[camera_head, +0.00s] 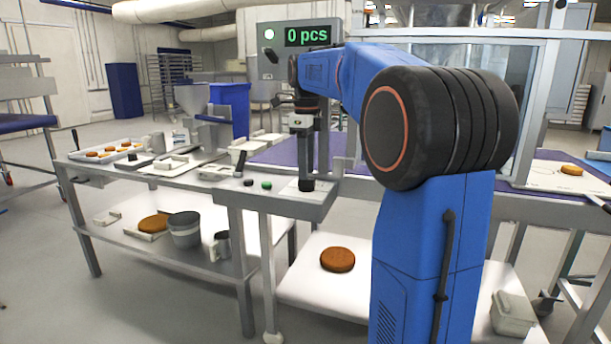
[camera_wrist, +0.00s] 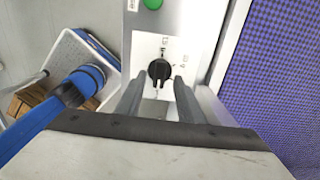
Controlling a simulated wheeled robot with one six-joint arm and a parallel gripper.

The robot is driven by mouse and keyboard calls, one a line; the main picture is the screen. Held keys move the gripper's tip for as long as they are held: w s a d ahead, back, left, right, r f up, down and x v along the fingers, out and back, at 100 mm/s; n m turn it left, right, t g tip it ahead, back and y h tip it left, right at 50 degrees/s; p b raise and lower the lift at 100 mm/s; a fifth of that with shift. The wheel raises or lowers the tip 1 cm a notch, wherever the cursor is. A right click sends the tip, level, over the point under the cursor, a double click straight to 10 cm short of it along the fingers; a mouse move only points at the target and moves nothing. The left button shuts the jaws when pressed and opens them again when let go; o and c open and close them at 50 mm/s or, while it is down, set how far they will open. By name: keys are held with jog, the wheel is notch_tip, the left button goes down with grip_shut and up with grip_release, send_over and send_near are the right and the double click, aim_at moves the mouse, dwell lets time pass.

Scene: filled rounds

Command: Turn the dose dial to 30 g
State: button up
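The dose dial (camera_wrist: 159,69) is a black knob on a pale panel (camera_wrist: 200,20), in the upper middle of the wrist view. Markings surround it, but they are too small to read, so I cannot tell its setting. My gripper (camera_wrist: 159,78) is open, with one finger on each side of the dial and gaps showing between fingers and knob. In the head view my gripper (camera_head: 306,187) points down over the right part of the grey control panel (camera_head: 285,205) and hides the dial there. The display (camera_head: 307,36) reads "0 pcs".
A green button (camera_head: 266,184) and a black control (camera_head: 248,182) sit left of my gripper on the panel. A purple belt (camera_wrist: 275,90) runs along the panel's right side. A metal hopper (camera_head: 212,130) and blue bin (camera_head: 230,105) stand behind to the left.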

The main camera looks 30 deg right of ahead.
aim_at(307, 184)
jog(key=shift+f, duration=1.4)
grip_shut()
